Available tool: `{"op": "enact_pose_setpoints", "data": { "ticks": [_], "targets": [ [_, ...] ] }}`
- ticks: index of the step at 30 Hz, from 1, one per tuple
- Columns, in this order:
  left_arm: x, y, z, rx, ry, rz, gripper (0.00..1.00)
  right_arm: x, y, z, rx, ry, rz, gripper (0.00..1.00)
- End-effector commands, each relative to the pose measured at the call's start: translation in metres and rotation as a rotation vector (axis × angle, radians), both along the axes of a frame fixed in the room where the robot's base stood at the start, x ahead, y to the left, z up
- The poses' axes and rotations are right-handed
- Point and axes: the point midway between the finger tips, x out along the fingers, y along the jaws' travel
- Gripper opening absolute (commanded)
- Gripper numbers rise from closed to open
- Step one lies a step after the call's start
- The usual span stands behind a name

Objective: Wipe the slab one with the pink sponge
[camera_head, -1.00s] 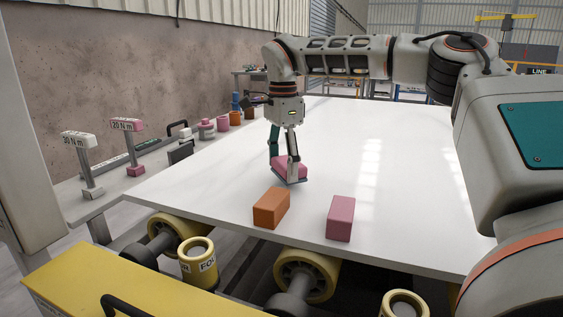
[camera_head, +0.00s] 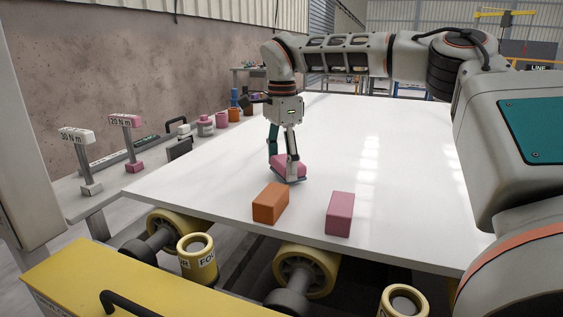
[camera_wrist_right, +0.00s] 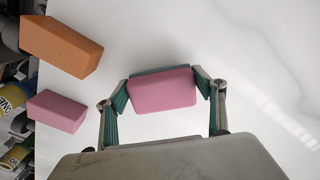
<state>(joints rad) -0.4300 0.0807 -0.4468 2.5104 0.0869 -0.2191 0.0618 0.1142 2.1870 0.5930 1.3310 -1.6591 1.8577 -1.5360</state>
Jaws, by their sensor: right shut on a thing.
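The white slab (camera_head: 400,170) lies flat over yellow rollers. My right gripper (camera_head: 287,165) points down and is shut on a pink sponge (camera_head: 290,164) with a dark underside, at or very near the slab's surface. In the right wrist view the pink sponge (camera_wrist_right: 162,91) sits between the two fingers of the right gripper (camera_wrist_right: 165,93). Whether its underside touches the slab cannot be told for certain. My left gripper is not in view.
An orange block (camera_head: 270,203) and a pink block (camera_head: 339,214) stand at the slab's near edge. A side bench at left holds torque tools marked 30 N m (camera_head: 77,137) and 20 N m (camera_head: 125,122), and several small items. The slab's right and far parts are clear.

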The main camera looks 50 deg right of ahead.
Motion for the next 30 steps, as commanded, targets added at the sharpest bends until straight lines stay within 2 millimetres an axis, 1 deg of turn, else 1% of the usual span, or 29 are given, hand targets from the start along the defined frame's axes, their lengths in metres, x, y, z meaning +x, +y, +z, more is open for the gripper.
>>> {"op": "enact_pose_setpoints", "data": {
  "ticks": [18, 21, 23, 30],
  "targets": [
    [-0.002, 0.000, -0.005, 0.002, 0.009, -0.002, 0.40, 0.000, 0.000, -0.012, 0.000, 0.001, 0.000, 0.52],
    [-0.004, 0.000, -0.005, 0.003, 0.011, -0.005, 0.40, -0.001, 0.000, -0.011, 0.000, -0.001, 0.000, 0.52],
    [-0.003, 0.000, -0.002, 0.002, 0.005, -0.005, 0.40, -0.003, -0.001, -0.009, 0.000, -0.002, 0.000, 0.52],
    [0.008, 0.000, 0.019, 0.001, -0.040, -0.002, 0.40, -0.020, -0.006, -0.005, 0.001, -0.007, 0.001, 0.52]
  ]
}}
